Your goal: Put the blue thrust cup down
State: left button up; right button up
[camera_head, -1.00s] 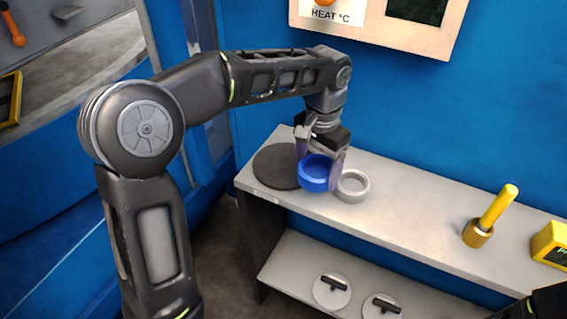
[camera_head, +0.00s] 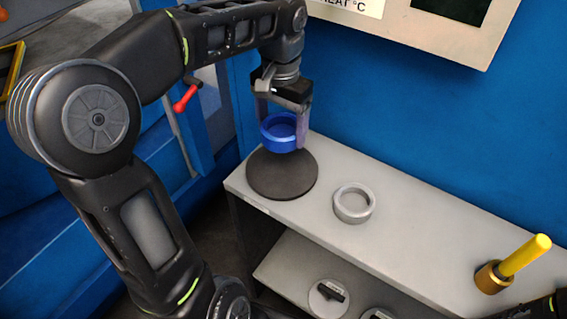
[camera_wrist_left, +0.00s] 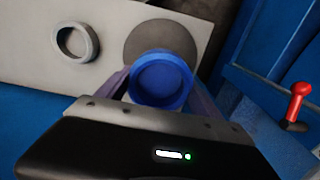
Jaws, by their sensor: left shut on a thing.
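The blue thrust cup (camera_head: 279,135) is a short round ring-like cup. My left gripper (camera_head: 283,118) is shut on it, with one purple-grey finger on either side. The cup appears upright, above or at the back edge of the dark round pad (camera_head: 281,176) on the grey shelf top; I cannot tell whether it touches anything. In the left wrist view the cup (camera_wrist_left: 161,79) sits between the fingers and overlaps part of the dark pad (camera_wrist_left: 163,38). Of my right arm, only a dark part shows at the lower right edge; its gripper is not visible.
A grey ring (camera_head: 353,203) stands on the shelf top (camera_head: 410,243), right of the pad. A yellow-handled tool (camera_head: 512,265) is farther right. Discs with black handles (camera_head: 328,297) lie on the lower shelf. A blue wall rises behind. A red handle (camera_head: 187,97) is at the left.

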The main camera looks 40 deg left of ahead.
pick_arm(q)
send_over(282, 168)
notch_tip(282, 168, down, 6)
dwell(0.3)
jog(key=shift+f+p, duration=0.35)
jog(key=shift+f, duration=1.55)
jog(key=shift+f, duration=0.2)
jog(key=o, duration=1.7)
jog(key=shift+r, duration=0.15)
notch_tip(282, 168, up, 12)
jog(key=shift+r, duration=0.1)
